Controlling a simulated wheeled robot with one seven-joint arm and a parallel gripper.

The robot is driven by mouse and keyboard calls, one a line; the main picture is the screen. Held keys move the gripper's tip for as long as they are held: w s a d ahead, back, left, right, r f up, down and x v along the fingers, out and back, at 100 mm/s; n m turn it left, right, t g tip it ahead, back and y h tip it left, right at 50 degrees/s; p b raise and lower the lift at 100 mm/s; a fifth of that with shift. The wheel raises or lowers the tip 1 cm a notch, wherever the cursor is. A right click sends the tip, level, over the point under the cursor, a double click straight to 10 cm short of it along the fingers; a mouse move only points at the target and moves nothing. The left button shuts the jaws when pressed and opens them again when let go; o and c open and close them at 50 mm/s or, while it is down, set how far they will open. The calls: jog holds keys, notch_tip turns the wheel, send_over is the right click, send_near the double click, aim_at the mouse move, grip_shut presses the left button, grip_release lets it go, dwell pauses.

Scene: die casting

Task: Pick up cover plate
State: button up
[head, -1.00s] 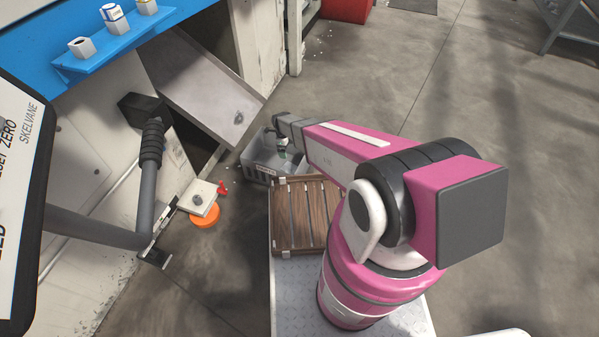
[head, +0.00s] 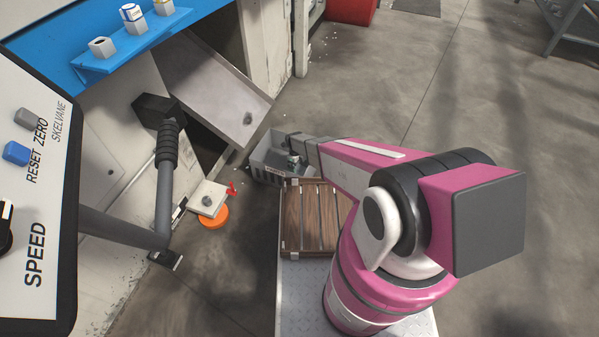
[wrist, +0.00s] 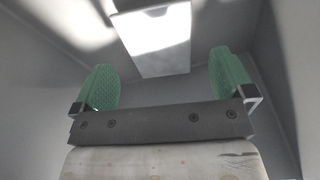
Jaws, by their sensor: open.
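A flat, pale rectangular plate (wrist: 153,40), which looks like the cover plate, lies ahead of my gripper inside a grey-walled space in the wrist view. Part of it is brightly lit. My gripper (wrist: 164,72) has its two green-padded fingers spread wide. The plate shows beyond and between them, with no visible contact. In the head view my gripper (head: 294,160) reaches into a grey bin (head: 268,176) on the floor. The wrist and bin wall hide most of the gripper, and I cannot make out the plate there.
A wooden slatted tray (head: 292,225) sits on my base beside the bin. A slanted metal chute (head: 215,85) rises behind the bin. A pale block with a red handle (head: 210,197) stands above an orange disc (head: 213,218) to the left. Open floor lies to the right.

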aim_at(299, 170)
jog(key=f, duration=0.4)
jog(key=shift+s+d, duration=0.25)
jog(key=shift+d, duration=0.05)
jog(key=shift+r, duration=0.15)
jog(key=c, duration=1.3)
jog(key=shift+r, duration=0.1)
